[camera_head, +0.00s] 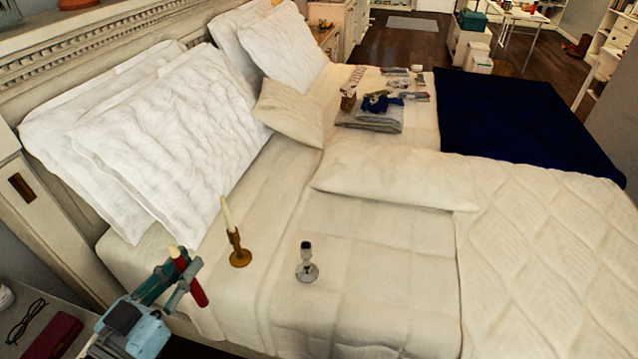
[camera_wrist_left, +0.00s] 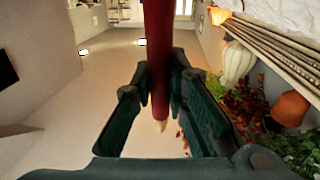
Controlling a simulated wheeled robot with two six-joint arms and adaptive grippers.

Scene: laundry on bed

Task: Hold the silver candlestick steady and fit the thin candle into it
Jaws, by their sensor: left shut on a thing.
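The silver candlestick (camera_head: 307,271) stands upright on the bed, and its top looks dark. My left gripper (camera_head: 181,277) is at the lower left, over the bed's near edge. It is shut on a red candle (camera_head: 196,289) with a pale tip, held tilted. The left wrist view also shows the red candle (camera_wrist_left: 158,50) between the fingers of my left gripper (camera_wrist_left: 160,95), its pale end pointing down in that picture. The gripper is well to the left of the silver candlestick, apart from it. My right gripper is not in view.
A brass candlestick (camera_head: 240,256) with a cream candle (camera_head: 228,214) stands between my left gripper and the silver candlestick. White pillows (camera_head: 170,130) lie at the left. A nightstand with glasses (camera_head: 27,321) and a dark red case (camera_head: 52,335) is at lower left. The bed right of the silver candlestick is clear.

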